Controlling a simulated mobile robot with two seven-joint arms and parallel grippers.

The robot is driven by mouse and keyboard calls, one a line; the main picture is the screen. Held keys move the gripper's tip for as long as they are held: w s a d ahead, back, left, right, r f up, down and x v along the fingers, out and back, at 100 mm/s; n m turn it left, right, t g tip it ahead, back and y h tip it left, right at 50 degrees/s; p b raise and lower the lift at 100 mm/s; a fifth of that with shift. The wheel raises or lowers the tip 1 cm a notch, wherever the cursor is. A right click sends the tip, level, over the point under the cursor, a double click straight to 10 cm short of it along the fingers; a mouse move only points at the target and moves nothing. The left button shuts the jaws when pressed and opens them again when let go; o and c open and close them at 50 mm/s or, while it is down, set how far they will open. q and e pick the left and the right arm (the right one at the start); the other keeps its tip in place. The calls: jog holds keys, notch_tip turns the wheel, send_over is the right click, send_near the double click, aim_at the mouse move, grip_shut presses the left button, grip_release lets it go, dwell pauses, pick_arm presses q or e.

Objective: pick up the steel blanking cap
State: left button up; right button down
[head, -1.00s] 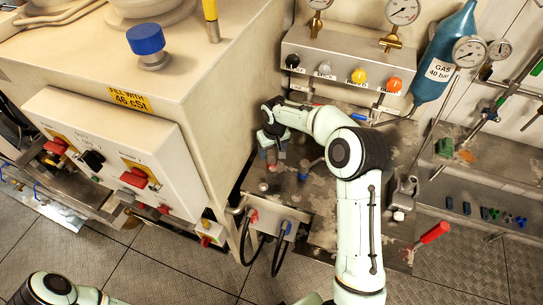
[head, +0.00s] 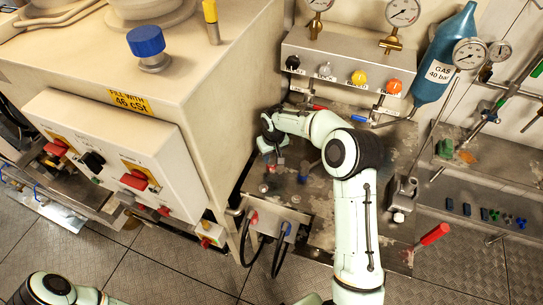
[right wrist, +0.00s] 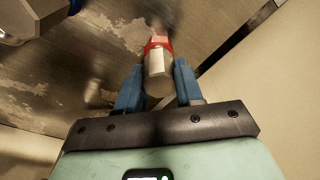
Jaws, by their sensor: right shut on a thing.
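The steel blanking cap (right wrist: 158,62) is a short pale metal cylinder with a red band at its far end, in the right wrist view. My right gripper (right wrist: 157,80) has its two blue fingers on either side of the cap and is shut on it. In the head view my right gripper (head: 272,148) points down over the stained metal bench beside the large cream cabinet. The cap is too small and too covered there to make out clearly. My left arm shows only at the lower left of the head view; its gripper is out of the picture.
The cream cabinet (head: 215,95) rises close to the left of my right gripper. Behind is a gauge panel (head: 340,65) with coloured knobs. A small box with cables (head: 268,218) sits at the bench front. A red-handled tool (head: 432,235) lies to the right.

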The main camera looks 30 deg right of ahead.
pick_arm(q)
jog(key=shift+w+r+p, duration=1)
jog(key=shift+w+r, duration=0.35)
jog(key=shift+w, duration=0.05)
pick_arm(e)
notch_tip(320, 180, up, 20)
